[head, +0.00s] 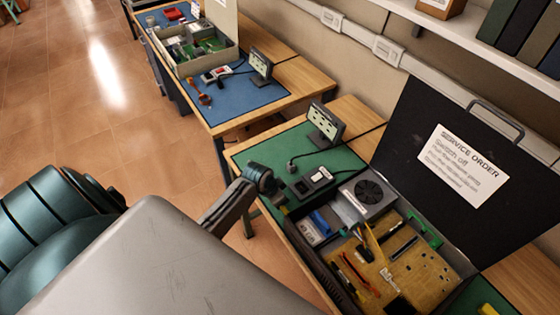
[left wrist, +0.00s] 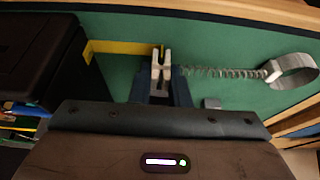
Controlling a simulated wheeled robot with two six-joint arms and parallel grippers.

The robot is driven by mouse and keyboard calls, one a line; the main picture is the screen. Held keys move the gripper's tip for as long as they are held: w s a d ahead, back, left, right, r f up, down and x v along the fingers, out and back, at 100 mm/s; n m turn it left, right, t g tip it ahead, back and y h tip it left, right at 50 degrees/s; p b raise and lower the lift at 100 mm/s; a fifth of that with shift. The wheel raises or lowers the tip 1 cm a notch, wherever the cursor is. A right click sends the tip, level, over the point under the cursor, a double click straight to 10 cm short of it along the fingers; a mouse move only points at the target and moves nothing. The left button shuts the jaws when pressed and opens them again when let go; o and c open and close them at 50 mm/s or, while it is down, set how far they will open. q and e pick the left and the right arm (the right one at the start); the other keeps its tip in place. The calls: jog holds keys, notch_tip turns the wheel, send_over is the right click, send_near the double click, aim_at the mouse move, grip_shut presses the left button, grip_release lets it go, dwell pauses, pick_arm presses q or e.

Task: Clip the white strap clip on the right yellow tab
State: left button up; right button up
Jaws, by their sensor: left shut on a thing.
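In the left wrist view my left gripper (left wrist: 160,92) is shut on the white strap clip (left wrist: 156,72), whose two prongs point up the picture. A yellow tab (left wrist: 118,47) runs from the case's right side to the clip. A sliver of yellow shows between the prongs; I cannot tell whether the clip grips it. A coiled cord (left wrist: 215,71) links the clip to a grey strap loop (left wrist: 294,72) at the right. In the head view neither gripper can be made out; a yellow piece (head: 488,310) shows at the bottom edge.
The open case (head: 470,262) holds a board, fan and wires, with its black lid (head: 440,120) raised. A small display (head: 325,122) stands on the green mat (head: 270,158). Another bench with a blue mat (head: 235,100) is farther back. Green mat around the cord is mostly clear.

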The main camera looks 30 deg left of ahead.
pick_arm(q)
jog(key=shift+f, duration=0.3)
jog(key=o, duration=0.8)
jog(key=shift+o, duration=0.2)
jog(key=o, duration=0.3)
jog(key=shift+o, duration=0.2)
jog(key=shift+r, duration=0.15)
jog(key=shift+r+p, duration=0.5)
jog(key=shift+p, duration=0.2)
jog(key=shift+r, duration=0.1)
